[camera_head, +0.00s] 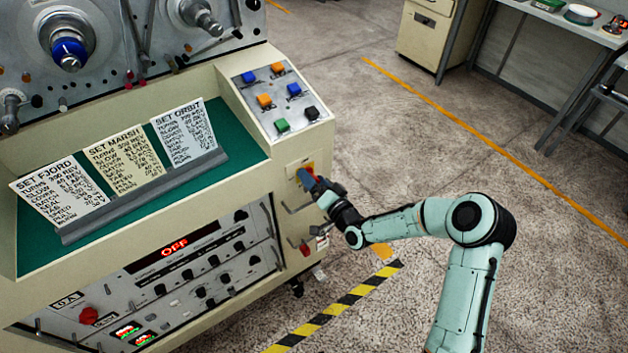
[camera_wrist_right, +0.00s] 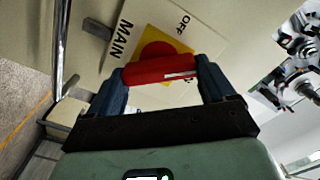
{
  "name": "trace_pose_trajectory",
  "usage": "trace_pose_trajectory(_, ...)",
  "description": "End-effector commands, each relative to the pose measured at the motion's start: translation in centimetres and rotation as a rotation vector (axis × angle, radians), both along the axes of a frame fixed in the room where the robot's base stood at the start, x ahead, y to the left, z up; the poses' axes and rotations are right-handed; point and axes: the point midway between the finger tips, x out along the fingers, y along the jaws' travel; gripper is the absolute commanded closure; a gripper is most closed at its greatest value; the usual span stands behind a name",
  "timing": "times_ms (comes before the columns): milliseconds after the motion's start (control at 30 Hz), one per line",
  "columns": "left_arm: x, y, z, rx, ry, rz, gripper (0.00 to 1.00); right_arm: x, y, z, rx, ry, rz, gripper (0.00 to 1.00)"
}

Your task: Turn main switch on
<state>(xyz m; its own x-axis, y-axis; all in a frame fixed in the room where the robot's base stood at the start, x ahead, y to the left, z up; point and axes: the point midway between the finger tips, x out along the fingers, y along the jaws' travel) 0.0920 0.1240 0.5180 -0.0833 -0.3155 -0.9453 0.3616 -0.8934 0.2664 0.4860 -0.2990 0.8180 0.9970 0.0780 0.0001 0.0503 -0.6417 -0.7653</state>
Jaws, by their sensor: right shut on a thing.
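The handle lies across between the fingers in the right wrist view. The machine's red display (camera_head: 174,246) reads OFF. My left gripper is not in view.
A panel of coloured buttons (camera_head: 275,98) is above the switch. Metal handles and a red knob (camera_head: 305,249) are just below it. Three cards (camera_head: 123,162) stand on the green ledge to the left. The floor to the right is open, with a striped line (camera_head: 335,308).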

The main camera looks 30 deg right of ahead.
Motion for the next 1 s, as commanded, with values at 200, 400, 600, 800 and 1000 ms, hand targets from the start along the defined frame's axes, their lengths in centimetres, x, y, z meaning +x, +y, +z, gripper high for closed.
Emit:
trace_pose_trajectory(200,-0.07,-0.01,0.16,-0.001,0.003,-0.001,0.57,-0.03,-0.13,-0.09,0.205,0.017,-0.001,0.47)
trace_pose_trajectory(400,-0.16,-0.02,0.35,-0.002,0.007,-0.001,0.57,-0.01,-0.11,-0.18,0.387,0.032,0.0,0.47)
trace_pose_trajectory(600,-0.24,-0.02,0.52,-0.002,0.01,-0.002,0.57,-0.01,-0.14,-0.21,0.535,0.043,-0.001,0.47)
trace_pose_trajectory(800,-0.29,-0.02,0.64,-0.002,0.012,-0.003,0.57,-0.01,-0.15,-0.28,0.639,0.051,-0.001,0.47)
trace_pose_trajectory(1000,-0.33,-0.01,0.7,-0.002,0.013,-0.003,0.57,-0.01,-0.15,-0.29,0.694,0.054,0.0,0.47)
